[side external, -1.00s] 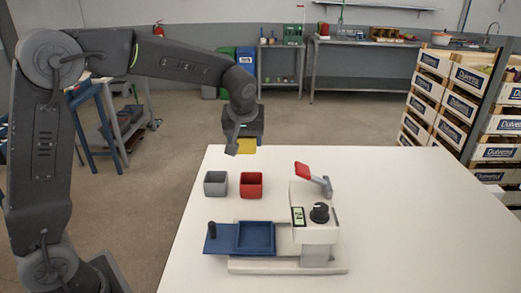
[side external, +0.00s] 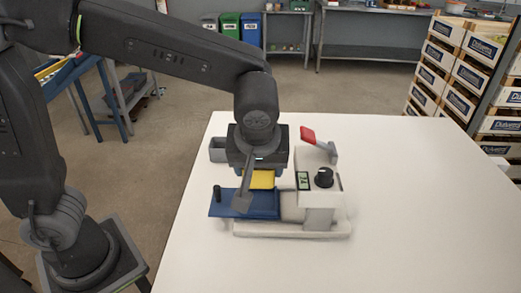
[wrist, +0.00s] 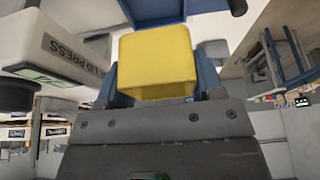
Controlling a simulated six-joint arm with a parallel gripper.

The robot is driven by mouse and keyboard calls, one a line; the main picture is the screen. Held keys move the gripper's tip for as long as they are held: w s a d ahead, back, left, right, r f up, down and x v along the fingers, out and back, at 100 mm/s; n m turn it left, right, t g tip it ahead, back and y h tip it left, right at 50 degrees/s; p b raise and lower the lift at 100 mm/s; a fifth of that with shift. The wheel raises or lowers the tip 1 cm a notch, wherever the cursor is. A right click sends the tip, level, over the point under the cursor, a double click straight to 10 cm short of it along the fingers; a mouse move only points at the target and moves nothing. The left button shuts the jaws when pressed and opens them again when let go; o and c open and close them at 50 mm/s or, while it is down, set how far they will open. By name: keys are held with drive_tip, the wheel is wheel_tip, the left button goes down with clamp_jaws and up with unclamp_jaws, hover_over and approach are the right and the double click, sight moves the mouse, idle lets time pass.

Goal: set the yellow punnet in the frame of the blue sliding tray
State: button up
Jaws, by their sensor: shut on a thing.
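The yellow punnet (side external: 262,180) is held in my gripper (side external: 259,186), which is shut on it. In the wrist view the yellow punnet (wrist: 155,62) sits between the blue-grey fingers. The blue sliding tray (side external: 228,209) is pulled out to the left of the press, with its dark knob (side external: 217,193) at the left end. The punnet appears over the tray, above its frame; the exact gap cannot be told. My gripper hides most of the frame. Part of the blue tray (wrist: 155,10) shows beyond the punnet at the top of the wrist view.
The white lid press (side external: 319,205) with a black dial (side external: 323,177) and a red-ended lever (side external: 308,135) stands close to the right of my gripper. A grey punnet (side external: 217,150) is partly hidden behind my gripper. The table's right side is clear.

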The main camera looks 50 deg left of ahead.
sight(258, 197)
drive_tip(key=shift+f, duration=2.6)
drive_tip(key=shift+a+f, duration=0.1)
drive_tip(key=shift+f, duration=0.65)
drive_tip(key=o, duration=1)
drive_tip(key=shift+r, duration=4.2)
drive_tip(key=s+a+r+m+t+h, duration=0.2)
drive_tip(key=s+a+m+h, duration=0.1)
drive_tip(key=s+a+m, duration=0.6)
drive_tip(key=s+a, duration=0.2)
drive_tip(key=s, duration=0.1)
drive_tip(key=shift+s+a, duration=0.2)
drive_tip(key=shift+a, duration=0.05)
